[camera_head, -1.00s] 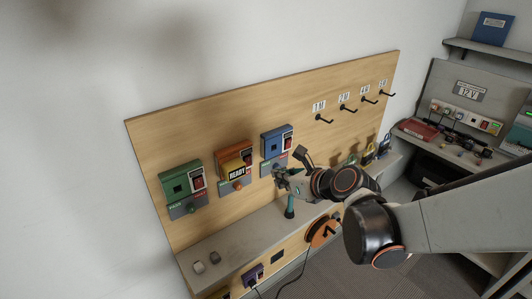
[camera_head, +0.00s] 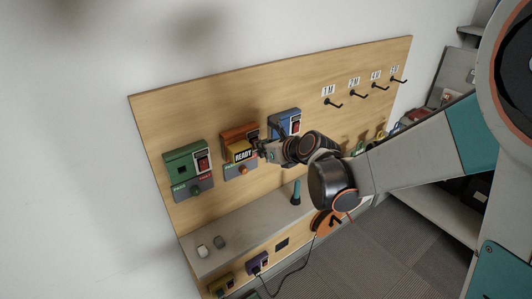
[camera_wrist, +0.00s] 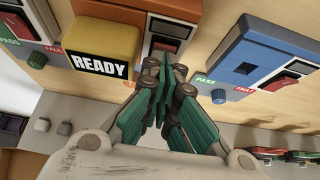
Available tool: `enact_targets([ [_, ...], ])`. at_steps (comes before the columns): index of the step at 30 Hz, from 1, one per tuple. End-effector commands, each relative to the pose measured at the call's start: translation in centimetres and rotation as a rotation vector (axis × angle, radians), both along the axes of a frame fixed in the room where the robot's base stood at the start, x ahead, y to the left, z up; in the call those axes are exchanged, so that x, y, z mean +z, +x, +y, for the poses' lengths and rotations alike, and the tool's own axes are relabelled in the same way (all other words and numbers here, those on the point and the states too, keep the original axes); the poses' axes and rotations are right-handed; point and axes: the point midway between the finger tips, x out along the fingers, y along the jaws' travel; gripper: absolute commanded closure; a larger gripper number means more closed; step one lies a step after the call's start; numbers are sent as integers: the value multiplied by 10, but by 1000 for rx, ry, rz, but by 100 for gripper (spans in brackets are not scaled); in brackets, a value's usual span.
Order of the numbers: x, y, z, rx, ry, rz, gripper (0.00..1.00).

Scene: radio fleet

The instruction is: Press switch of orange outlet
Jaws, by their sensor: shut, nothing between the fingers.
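The orange outlet (camera_head: 232,132) is on the wooden board between the green and blue ones. A yellow block (camera_head: 240,156) marked READY sits on its front. Its switch (camera_head: 254,130) is at the right of the block. In the wrist view the orange outlet (camera_wrist: 140,6) is at the top, with the READY block (camera_wrist: 103,45) on the left and the switch (camera_wrist: 165,30) beside it. My gripper (camera_head: 263,150) is shut and empty. Its fingertips (camera_wrist: 162,72) are just below the switch in the wrist view; I cannot tell whether they touch it.
The blue outlet (camera_head: 284,122) is close on the right, and the green outlet (camera_head: 183,163) is on the left. A grey ledge (camera_head: 240,235) runs below, with a teal upright object (camera_head: 296,193) and two small light blocks. Hooks (camera_head: 357,94) are at the upper right.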

Motion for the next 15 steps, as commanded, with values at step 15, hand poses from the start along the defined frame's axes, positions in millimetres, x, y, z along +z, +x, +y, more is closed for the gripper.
enact_targets([
  [15, 8, 8, 6, 2, 0, 1, 100],
])
